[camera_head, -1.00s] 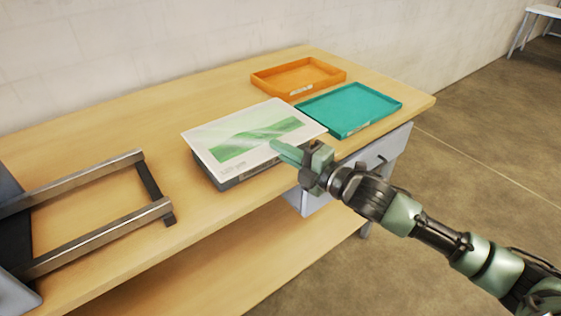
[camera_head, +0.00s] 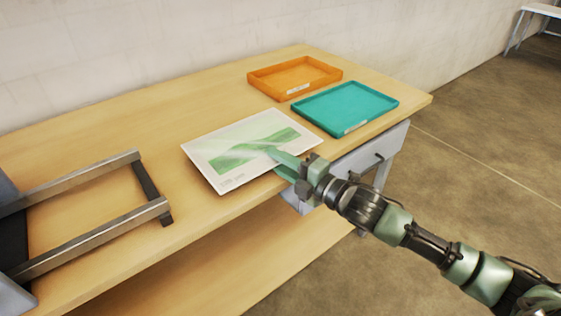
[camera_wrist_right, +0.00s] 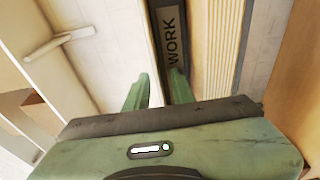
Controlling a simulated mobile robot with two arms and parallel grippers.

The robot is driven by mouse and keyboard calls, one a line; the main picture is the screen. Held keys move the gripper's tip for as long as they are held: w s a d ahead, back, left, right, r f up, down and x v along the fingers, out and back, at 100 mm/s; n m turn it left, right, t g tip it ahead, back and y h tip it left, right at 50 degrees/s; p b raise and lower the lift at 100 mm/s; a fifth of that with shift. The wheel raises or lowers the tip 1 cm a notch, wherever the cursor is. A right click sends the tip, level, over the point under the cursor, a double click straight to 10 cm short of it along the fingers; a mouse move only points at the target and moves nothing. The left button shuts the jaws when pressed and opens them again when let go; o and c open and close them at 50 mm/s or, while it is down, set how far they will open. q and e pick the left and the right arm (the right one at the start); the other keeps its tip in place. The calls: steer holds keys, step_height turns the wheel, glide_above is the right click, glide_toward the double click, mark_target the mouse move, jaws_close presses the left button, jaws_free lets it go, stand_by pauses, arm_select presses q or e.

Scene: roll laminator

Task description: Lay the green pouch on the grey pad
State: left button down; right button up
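The green pouch (camera_head: 225,175) is a white sheet with a green wavy print, lying over the near middle of the table. Under it the grey pad is hidden in the head view. In the right wrist view a dark grey front with a WORK label (camera_wrist_right: 170,40), likely the pad's, shows beyond the fingers. My right gripper (camera_head: 275,160) is at the pouch's near right edge. Its green fingers are apart, one over the pouch and one below its edge; they also show apart in the wrist view (camera_wrist_right: 160,88). My left gripper is not in view.
A teal tray (camera_head: 381,109) and an orange tray (camera_head: 254,83) lie at the table's right end. A metal frame (camera_head: 80,178) stands at the left. The wooden table (camera_head: 110,125) is clear behind the pouch. A drawer (camera_head: 356,165) is below the right end.

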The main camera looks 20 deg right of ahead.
steer(key=shift+r, duration=0.2)
steer(key=shift+s+d+f, duration=0.1)
steer(key=shift+s+d, duration=0.15)
steer(key=shift+s, duration=0.1)
steer(key=p+v, duration=0.2)
steer(key=v, duration=0.9)
steer(key=shift+s, duration=0.1)
